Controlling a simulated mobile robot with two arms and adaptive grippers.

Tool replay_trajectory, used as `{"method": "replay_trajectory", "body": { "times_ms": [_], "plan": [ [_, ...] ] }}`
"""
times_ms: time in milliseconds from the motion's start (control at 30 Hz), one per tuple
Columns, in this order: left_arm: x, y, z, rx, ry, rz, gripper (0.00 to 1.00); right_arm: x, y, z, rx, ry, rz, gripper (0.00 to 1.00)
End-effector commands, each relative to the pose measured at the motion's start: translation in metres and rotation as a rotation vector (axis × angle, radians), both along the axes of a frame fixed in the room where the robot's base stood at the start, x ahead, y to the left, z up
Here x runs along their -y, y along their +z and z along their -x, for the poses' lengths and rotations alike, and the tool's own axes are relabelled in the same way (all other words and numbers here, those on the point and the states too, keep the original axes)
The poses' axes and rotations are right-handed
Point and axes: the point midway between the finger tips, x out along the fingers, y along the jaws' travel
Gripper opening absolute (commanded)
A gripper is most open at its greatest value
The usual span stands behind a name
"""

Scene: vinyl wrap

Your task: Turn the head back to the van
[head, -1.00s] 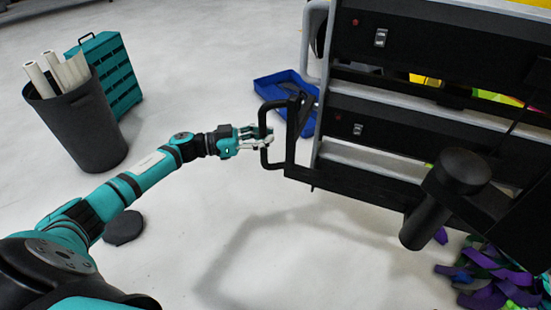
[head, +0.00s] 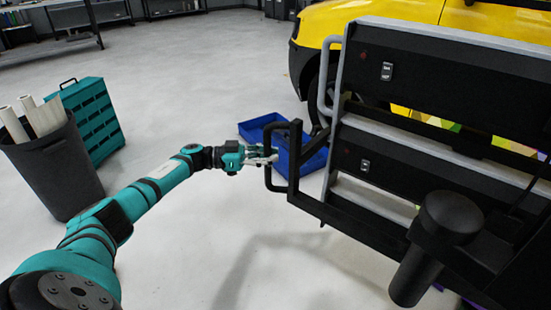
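The yellow van (head: 393,14) shows at the top right, behind the cart. Its front corner and a dark wheel are in view; the rest is cut off by the frame or hidden by the cart. My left gripper (head: 268,157) is at the black handle (head: 267,178) on the left side of the dark cart (head: 440,75), with its fingers closed around the upright bar. My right gripper is not in view.
A dark bin (head: 57,172) with white rolls (head: 38,118) and a teal case (head: 93,121) stand at the left. A blue crate (head: 262,128) lies behind the handle. Shelving (head: 68,22) lines the back. The grey floor in the middle is clear.

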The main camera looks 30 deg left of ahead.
Motion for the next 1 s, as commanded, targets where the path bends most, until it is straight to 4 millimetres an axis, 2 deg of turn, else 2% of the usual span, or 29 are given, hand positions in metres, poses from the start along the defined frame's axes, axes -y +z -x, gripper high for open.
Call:
{"method": "replay_trajectory", "body": {
  "times_ms": [33, 467, 500, 767, 1000],
  "plan": [
    [-0.0114, 0.0055, -0.0031, 0.008, 0.029, -0.003, 0.00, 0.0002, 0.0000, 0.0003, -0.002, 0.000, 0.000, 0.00],
    [-0.0123, 0.0054, -0.0032, 0.007, 0.031, -0.002, 0.00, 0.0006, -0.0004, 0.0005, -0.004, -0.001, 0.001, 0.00],
    [-0.0123, 0.0054, -0.0033, 0.007, 0.031, -0.002, 0.09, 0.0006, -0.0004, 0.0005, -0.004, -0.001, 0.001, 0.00],
    [-0.0101, 0.0038, -0.0024, 0.004, 0.025, -0.003, 0.43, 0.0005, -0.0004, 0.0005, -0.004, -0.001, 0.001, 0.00],
    [-0.0072, 0.0019, -0.0015, 0.002, 0.018, -0.003, 0.44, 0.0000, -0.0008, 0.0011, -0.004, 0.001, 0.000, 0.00]
  ]
}}
